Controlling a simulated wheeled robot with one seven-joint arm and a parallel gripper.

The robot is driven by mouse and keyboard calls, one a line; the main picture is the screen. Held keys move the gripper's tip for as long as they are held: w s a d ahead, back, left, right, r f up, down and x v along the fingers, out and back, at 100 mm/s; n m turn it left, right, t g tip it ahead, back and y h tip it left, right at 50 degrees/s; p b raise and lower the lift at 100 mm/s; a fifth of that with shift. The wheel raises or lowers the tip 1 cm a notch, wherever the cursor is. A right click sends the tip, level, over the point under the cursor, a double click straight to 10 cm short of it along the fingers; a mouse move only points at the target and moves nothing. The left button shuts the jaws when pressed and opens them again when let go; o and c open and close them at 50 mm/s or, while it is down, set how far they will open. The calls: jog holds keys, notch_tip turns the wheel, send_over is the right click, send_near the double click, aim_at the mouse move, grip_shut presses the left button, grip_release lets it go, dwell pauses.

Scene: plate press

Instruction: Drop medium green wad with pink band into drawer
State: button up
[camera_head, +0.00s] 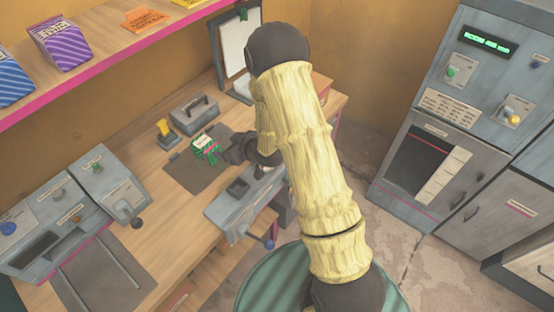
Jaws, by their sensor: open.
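A green wad (205,148) with a pale band lies on the dark mat (191,177) on the wooden desk. I cannot tell whether the fingers touch the wad. My pale, cloth-covered arm hides part of the desk and of what lies behind it. Below the mat, a grey metal unit (235,207) with a blue-knobbed lever sticks out at the desk's front edge. I cannot tell whether it is the drawer.
A grey lidded box (194,115) and a yellow-handled stamp (165,133) stand behind the mat. Grey control boxes (110,182) fill the desk's left. A shelf (110,63) with packets hangs above. Tall grey machines (445,140) stand at the right. Bare wood (180,228) lies front of the mat.

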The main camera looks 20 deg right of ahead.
jog(key=s+d+r+m+g+h, duration=0.1)
jog(key=s+d+r+m+h, duration=0.15)
jog(key=d+r, duration=0.3)
jog(key=s+d+r+m+g+h, duration=0.1)
jog(key=s+d+r+g, duration=0.1)
jog(key=s, duration=0.4)
jog(key=s+d+r+m+g+h, duration=0.1)
jog(key=s+d+r+m+g, duration=0.1)
jog(key=s+r, duration=0.2)
jog(key=s+d+r+m+g+h, duration=0.1)
jog(key=s+d+r+g+h, duration=0.1)
jog(key=s, duration=0.8)
jog(key=shift+s+d+r, duration=0.15)
jog(key=shift+d+r, duration=0.15)
jog(key=shift+r, duration=0.1)
jog(key=shift+o, duration=0.4)
